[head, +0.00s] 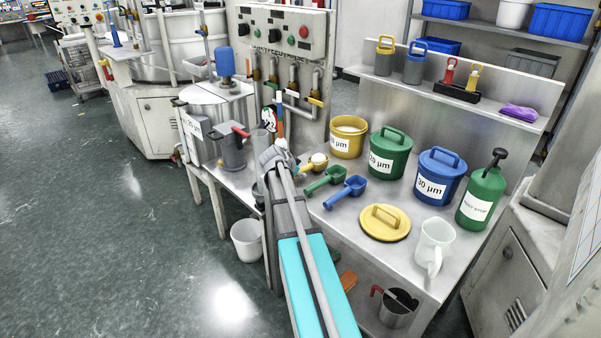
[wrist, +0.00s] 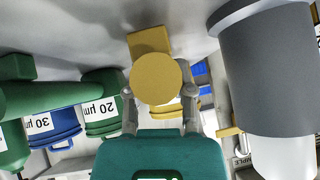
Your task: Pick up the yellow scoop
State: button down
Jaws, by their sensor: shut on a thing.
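The yellow scoop (head: 305,169) shows in the head view just right of the end of my arm, in front of the yellow bucket, with something white in or on its bowl. In the wrist view my gripper (wrist: 160,100) has its two grey fingers closed on the sides of a yellow round part of the scoop (wrist: 156,82), with a yellow block-like part beyond it. In the head view my arm hides most of the gripper. I cannot tell whether the scoop still touches the table.
A green scoop (head: 325,180) and a blue scoop (head: 346,192) lie to the right on the metal table (head: 335,218). Yellow (head: 346,140), green (head: 389,160) and blue (head: 436,183) buckets stand behind. A yellow lid (head: 385,222) and white jug (head: 433,240) sit nearer the front. A dark grey cylinder (wrist: 265,70) looms close in the wrist view.

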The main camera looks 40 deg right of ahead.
jog(key=shift+r+p, duration=0.7)
jog(key=shift+r, duration=0.2)
jog(key=s+a+r+p, duration=0.8)
jog(key=s+r+p, duration=0.2)
jog(key=s, duration=0.1)
jog(key=shift+s, duration=0.25)
jog(key=shift+r, duration=0.15)
jog(key=w+d+r+n+t+p, duration=0.1)
jog(key=w+d+r+n+p, duration=0.1)
jog(key=d, duration=0.7)
jog(key=w+d+r+n+t+y+p, duration=0.1)
jog(key=w+d+r+n+p, duration=0.1)
jog(key=d, duration=0.8)
jog(key=w+d+r+n+t+y+p, duration=0.1)
jog(key=w+d+r+p, duration=0.3)
jog(key=d, duration=0.5)
jog(key=shift+w+d+n+t, duration=0.2)
jog(key=shift+w+n+t, duration=0.25)
jog(key=shift+w, duration=0.4)
jog(key=shift+f, duration=0.2)
